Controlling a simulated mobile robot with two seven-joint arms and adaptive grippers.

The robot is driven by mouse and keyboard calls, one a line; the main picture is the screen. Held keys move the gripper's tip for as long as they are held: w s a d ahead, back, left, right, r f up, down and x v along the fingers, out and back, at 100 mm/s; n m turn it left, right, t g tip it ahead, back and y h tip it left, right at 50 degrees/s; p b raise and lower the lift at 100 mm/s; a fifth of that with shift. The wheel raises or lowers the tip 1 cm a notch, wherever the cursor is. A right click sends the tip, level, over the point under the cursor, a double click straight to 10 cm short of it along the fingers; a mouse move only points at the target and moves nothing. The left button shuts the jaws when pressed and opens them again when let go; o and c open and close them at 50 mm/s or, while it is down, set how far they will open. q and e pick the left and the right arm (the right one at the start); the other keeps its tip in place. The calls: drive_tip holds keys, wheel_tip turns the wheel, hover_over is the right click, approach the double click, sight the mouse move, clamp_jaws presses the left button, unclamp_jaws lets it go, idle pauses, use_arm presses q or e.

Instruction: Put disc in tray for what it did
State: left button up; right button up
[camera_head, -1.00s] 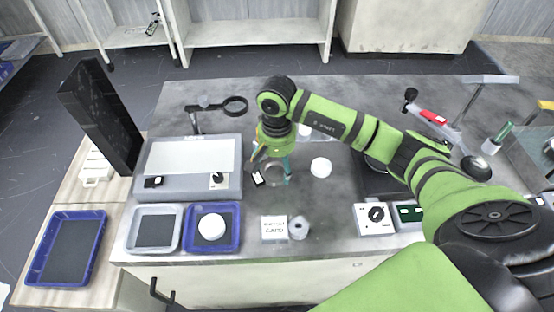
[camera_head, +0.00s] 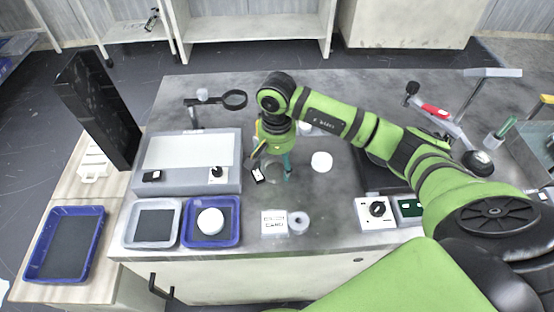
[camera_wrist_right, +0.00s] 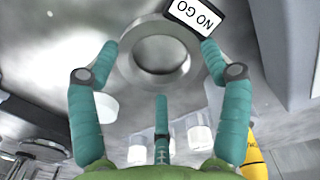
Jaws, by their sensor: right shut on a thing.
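My right gripper (camera_head: 272,172) points down at the middle of the bench. In the right wrist view its teal fingers (camera_wrist_right: 160,55) are shut on a grey metal ring (camera_wrist_right: 130,70) beside a "NO GO" label (camera_wrist_right: 195,14); the label also shows in the head view (camera_head: 258,174). One white disc (camera_head: 321,161) lies on the bench right of the gripper. Another white disc (camera_head: 210,221) sits in the small blue tray (camera_head: 236,240). A grey tray (camera_head: 127,238) stands left of it, and a larger blue tray (camera_head: 30,268) at far left. My left gripper is out of view.
A printed card (camera_head: 274,223) and a small grey ring (camera_head: 299,222) lie near the front edge. A grey instrument (camera_head: 188,184) stands behind the trays, with a magnifier (camera_head: 234,99) beyond and a tall black panel (camera_head: 97,110) at left. A dial box (camera_head: 375,211) stands at right.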

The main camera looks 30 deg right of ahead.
drive_tip(key=shift+f, duration=0.2)
drive_tip(key=o, duration=1.3)
drive_tip(key=shift+c, duration=0.2)
